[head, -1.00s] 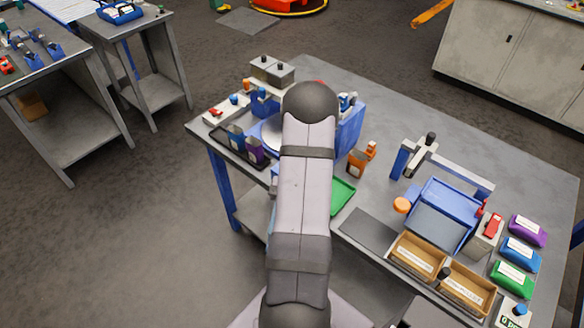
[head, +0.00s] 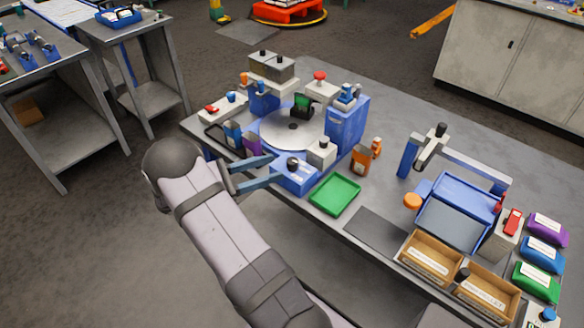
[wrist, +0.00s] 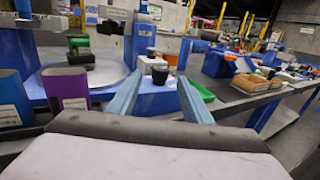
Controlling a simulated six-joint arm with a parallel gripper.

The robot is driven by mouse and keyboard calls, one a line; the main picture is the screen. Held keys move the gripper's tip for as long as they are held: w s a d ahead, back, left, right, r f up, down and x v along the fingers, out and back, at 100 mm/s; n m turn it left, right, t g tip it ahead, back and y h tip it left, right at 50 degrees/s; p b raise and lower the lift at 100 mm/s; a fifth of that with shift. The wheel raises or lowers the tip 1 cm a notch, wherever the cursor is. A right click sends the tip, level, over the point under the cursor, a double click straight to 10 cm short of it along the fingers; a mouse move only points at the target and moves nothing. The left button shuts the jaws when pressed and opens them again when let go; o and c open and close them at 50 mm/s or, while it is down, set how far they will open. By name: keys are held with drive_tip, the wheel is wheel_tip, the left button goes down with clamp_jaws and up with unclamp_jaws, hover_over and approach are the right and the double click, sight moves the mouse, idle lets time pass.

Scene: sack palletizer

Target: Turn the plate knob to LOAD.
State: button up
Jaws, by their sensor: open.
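The plate knob (head: 293,162) is a small black knob on the sloped blue block at the front of the round grey plate (head: 270,125). It shows in the wrist view (wrist: 160,75) as a dark cup-like shape. My gripper (head: 278,167) is open, with its two blue fingers reaching from the left toward the knob. In the wrist view the knob appears between the two fingertips, or just beyond them; I cannot tell whether they touch it. The lettering beside the knob is too small to read.
A white box with a dark button (head: 321,152) stands right of the knob. Purple (head: 252,145) and blue pouches stand just left of the fingers. A green tray (head: 335,194) and an orange bottle (head: 361,160) are to the right. A blue tower (head: 346,125) rises behind.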

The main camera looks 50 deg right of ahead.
sight(292, 161)
drive_tip(key=shift+s+d+f, duration=0.1)
drive_tip(key=shift+s+d, duration=0.2)
drive_tip(key=shift+d, duration=0.15)
drive_tip(key=shift+p+x, duration=0.95)
drive_tip(key=shift+x, duration=2.1)
drive_tip(key=shift+f, duration=0.1)
drive_tip(key=c, duration=1.1)
